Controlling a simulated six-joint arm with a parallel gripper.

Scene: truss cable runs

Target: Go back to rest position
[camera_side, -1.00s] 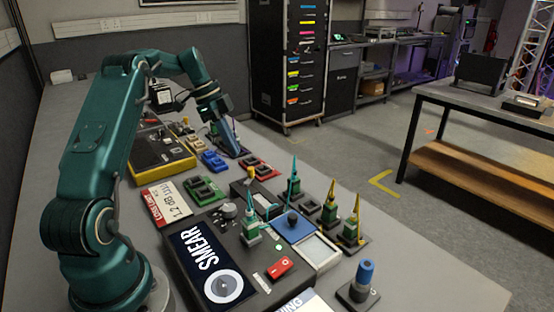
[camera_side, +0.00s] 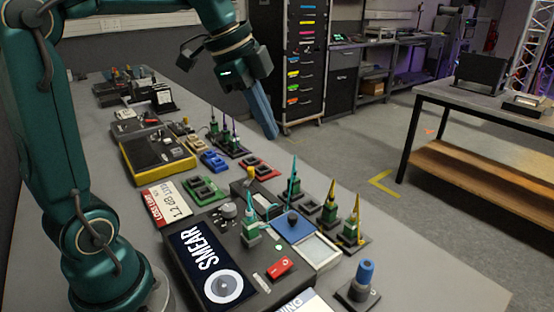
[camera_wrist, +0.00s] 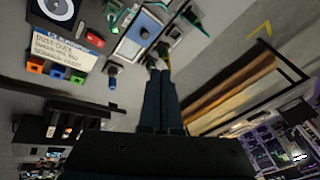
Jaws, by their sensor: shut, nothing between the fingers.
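My gripper (camera_side: 270,136) is shut and empty, raised in the air above the far right edge of the bench, its fingers pointing down and slightly right in the side view. In the wrist view its long dark fingers (camera_wrist: 159,72) lie together, with nothing between them. The grey bench (camera_side: 420,285) carries the fibre gear below and to the left of the gripper. My gripper touches nothing that I can see.
On the bench are a dark unit with a SMEAR screen (camera_side: 208,262), a yellow-edged box (camera_side: 158,153), upright coloured cable ends (camera_side: 330,205) and a blue-capped post (camera_side: 362,277). A wooden-shelved table (camera_side: 470,165) stands across the floor. The air around the gripper is free.

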